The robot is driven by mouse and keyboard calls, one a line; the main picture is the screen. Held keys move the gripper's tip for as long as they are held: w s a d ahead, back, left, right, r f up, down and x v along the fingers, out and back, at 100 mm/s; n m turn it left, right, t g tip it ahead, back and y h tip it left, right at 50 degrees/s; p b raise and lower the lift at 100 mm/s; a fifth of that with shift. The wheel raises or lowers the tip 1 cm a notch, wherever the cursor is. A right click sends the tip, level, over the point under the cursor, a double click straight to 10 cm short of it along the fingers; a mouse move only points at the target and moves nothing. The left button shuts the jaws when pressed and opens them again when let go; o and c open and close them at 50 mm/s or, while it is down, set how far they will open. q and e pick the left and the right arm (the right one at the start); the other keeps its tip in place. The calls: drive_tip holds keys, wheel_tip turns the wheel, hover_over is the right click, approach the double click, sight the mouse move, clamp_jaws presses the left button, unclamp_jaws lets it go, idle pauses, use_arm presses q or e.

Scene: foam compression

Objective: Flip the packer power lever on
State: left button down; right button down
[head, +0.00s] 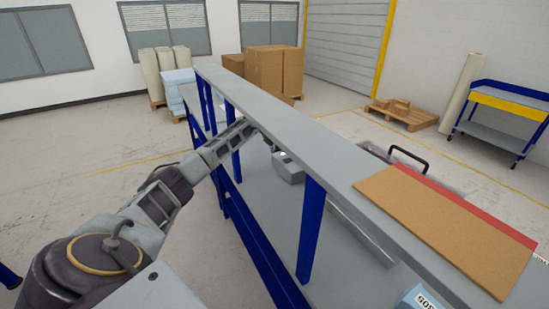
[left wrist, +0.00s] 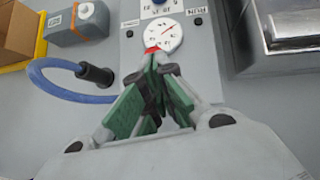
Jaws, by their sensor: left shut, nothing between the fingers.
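In the left wrist view my left gripper (left wrist: 155,70) is shut, with nothing between its green-padded fingers. It points at a light grey control panel (left wrist: 205,75) with a round white dial (left wrist: 165,36). A small red part (left wrist: 152,49) shows right at the fingertips, below the dial; I cannot tell whether it is the lever's tip or whether the fingers touch it. No other part of a lever is clear. In the head view my left arm reaches in under the long grey shelf, which hides the fingers. My right gripper is not in view.
The grey shelf (head: 300,130) on blue posts stands above my left arm. A brown board (head: 450,230) lies on it. A black handle (head: 408,156) rises behind it. In the left wrist view a blue hose (left wrist: 55,88) runs to a black fitting (left wrist: 96,74) left of the fingers.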

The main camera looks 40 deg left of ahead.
use_arm(q)
drive_tip(key=shift+w+d+g, duration=0.1)
drive_tip(key=shift+w+g, duration=0.15)
drive_tip(key=shift+g, duration=0.05)
drive_tip(key=shift+r, duration=0.25)
drive_tip(key=shift+r+p, duration=0.5)
drive_tip(key=shift+r, duration=0.1)
drive_tip(key=shift+f, duration=0.2)
drive_tip(key=shift+f+b, duration=0.55)
drive_tip(key=shift+f, duration=0.2)
drive_tip(key=shift+s, duration=0.2)
drive_tip(key=shift+s+t, duration=0.15)
drive_tip(key=shift+t, duration=0.25)
drive_tip(key=shift+s+a+f+t, duration=0.1)
drive_tip(key=shift+s+a+t, duration=0.1)
drive_tip(key=shift+s+t, duration=0.1)
